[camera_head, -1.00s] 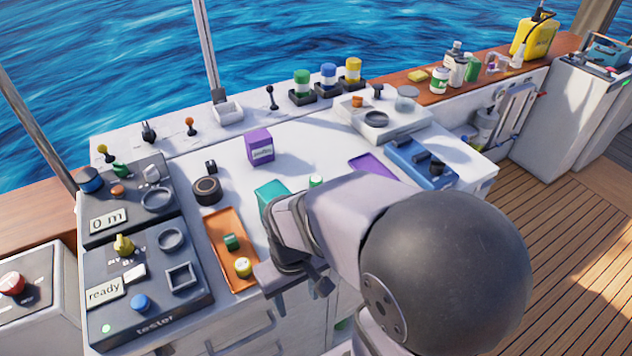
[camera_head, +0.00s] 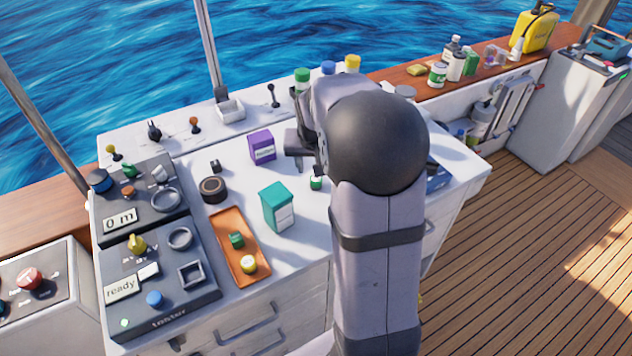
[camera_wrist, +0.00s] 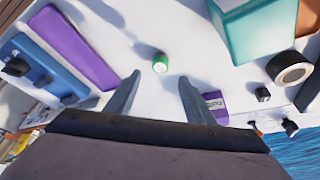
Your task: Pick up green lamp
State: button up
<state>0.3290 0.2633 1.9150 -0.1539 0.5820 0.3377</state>
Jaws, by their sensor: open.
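A small green cylinder (camera_head: 316,183), which looks like the green lamp, stands on the white console top. It also shows in the wrist view (camera_wrist: 160,63) as a round green piece, just beyond and between my fingertips. My gripper (camera_wrist: 160,79) is open and empty, its two fingers spread on either side of the line to it. In the head view my gripper (camera_head: 294,150) is above and behind the green cylinder, partly hidden by my wrist. I cannot tell its exact height above the console.
A teal box (camera_head: 277,207), a purple box (camera_head: 262,147) and a black ring (camera_head: 213,189) stand nearby. An orange tray (camera_head: 225,218) holds a green and a yellow piece. In the wrist view a flat purple piece (camera_wrist: 72,47) and a blue panel (camera_wrist: 38,65) lie left.

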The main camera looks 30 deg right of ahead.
aim_at(316, 179)
jog(key=shift+p+x, duration=1.15)
jog(key=shift+x, duration=2.4)
jog(key=shift+s, duration=0.15)
jog(key=shift+a, duration=0.1)
jog(key=c, duration=1.2)
